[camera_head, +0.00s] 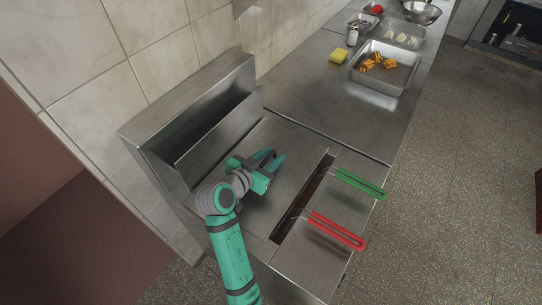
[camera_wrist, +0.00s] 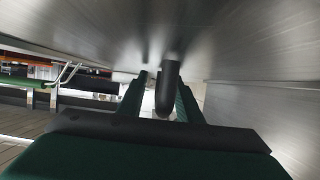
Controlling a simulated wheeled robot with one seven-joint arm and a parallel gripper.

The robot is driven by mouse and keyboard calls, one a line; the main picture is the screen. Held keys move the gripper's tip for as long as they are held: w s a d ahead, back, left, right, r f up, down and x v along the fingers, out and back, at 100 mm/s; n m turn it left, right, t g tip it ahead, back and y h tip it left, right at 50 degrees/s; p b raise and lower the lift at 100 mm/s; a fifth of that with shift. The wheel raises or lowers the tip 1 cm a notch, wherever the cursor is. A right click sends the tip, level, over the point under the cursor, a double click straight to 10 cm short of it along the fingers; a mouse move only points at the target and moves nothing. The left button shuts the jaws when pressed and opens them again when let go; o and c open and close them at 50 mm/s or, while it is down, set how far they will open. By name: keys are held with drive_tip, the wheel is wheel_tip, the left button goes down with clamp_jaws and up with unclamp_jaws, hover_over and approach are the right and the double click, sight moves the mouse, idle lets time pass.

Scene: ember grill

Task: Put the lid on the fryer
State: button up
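The fryer (camera_head: 337,255) is the steel unit in the lower middle of the head view. A flat steel panel that looks like its lid (camera_head: 299,157) lies over most of its top. A narrow dark gap (camera_head: 305,198) shows along the panel's right side. My gripper (camera_head: 272,160) is low over the panel, with its fingers spread. In the wrist view, a dark rounded bar that looks like a handle (camera_wrist: 168,92) stands between the fingertips (camera_wrist: 162,84), nearer the right finger. A gap shows at the left finger. Whether the bar touches a finger is unclear.
A green basket handle (camera_head: 361,184) and a red one (camera_head: 337,231) stick out right of the gap. A steel upstand (camera_head: 200,110) stands behind the fryer. The counter beyond holds a yellow sponge (camera_head: 339,56), a shaker (camera_head: 352,36) and a food tray (camera_head: 399,86).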

sight(261, 164)
drive_tip(key=v, duration=1.1)
drive_tip(key=shift+f, duration=0.1)
